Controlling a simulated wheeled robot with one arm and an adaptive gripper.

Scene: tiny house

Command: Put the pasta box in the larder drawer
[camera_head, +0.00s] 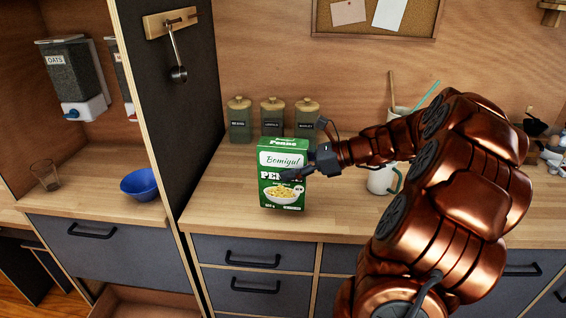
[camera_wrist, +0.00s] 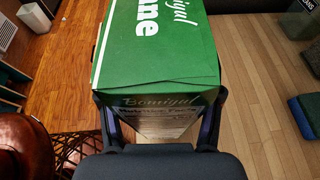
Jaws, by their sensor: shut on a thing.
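The green pasta box (camera_head: 283,172) is upright in front of the jars, over the right-hand counter, in the head view. I cannot tell whether its base touches the counter. My gripper (camera_head: 312,160) comes from the right and is shut on the box's side. In the wrist view, my gripper (camera_wrist: 158,122) has one finger on each side of the pasta box (camera_wrist: 155,50). The larder unit is on the left. A drawer with a dark grey front (camera_head: 92,232) is shut there. Below it, a wooden drawer interior (camera_head: 150,303) shows, partly cut off by the picture edge.
A dark upright panel (camera_head: 180,110) stands between the box and the larder. Several green jars (camera_head: 272,118) are behind the box. A white mug (camera_head: 381,180) is behind my arm. A blue bowl (camera_head: 140,184) and a glass (camera_head: 46,174) stand on the larder shelf.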

